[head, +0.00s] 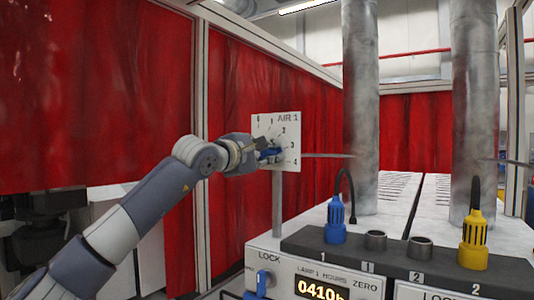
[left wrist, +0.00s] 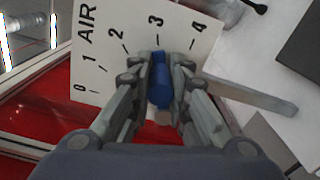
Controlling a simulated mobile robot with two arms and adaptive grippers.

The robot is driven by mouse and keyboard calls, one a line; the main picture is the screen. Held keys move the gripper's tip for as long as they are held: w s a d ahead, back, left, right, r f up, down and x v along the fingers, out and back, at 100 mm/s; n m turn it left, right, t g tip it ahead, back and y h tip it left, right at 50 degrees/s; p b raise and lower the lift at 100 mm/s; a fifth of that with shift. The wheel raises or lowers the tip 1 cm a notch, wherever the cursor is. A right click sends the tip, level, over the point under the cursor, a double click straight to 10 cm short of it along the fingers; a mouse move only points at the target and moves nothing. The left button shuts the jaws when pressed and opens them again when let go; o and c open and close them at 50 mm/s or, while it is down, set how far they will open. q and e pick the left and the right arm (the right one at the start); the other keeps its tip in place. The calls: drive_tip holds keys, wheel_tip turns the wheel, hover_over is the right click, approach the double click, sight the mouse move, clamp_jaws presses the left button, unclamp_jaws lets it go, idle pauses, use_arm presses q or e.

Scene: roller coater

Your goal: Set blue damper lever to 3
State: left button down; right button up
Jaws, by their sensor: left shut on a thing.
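The AIR 1 damper plate (head: 289,123) is white and upright on a post, with a scale from 0 to 4 on it. The blue damper lever (head: 270,155) is at the plate's front, partly hidden by my left gripper (head: 262,150). In the left wrist view, the blue lever (left wrist: 160,85) sits between the two fingers of my left gripper (left wrist: 160,80), which is shut on it. There its far end lines up with the 3 mark on the plate (left wrist: 180,22). The lever's pivot is hidden. My right gripper is not in view.
A machine top with a blue plug (head: 336,222) and a yellow plug (head: 474,240) stands at the right, with a lock panel (head: 370,287) below. Two grey ducts (head: 361,100) rise behind. Red curtains (head: 90,90) hang behind my arm.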

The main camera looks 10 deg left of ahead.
use_arm(q)
drive_tip(key=shift+s+a+r+m, duration=0.1)
drive_tip(key=shift+r+m, duration=0.2)
drive_tip(key=shift+r, duration=0.1)
drive_tip(key=c, duration=1.5)
unclamp_jaws()
drive_tip(key=shift+f, duration=0.35)
drive_tip(key=v, duration=1.2)
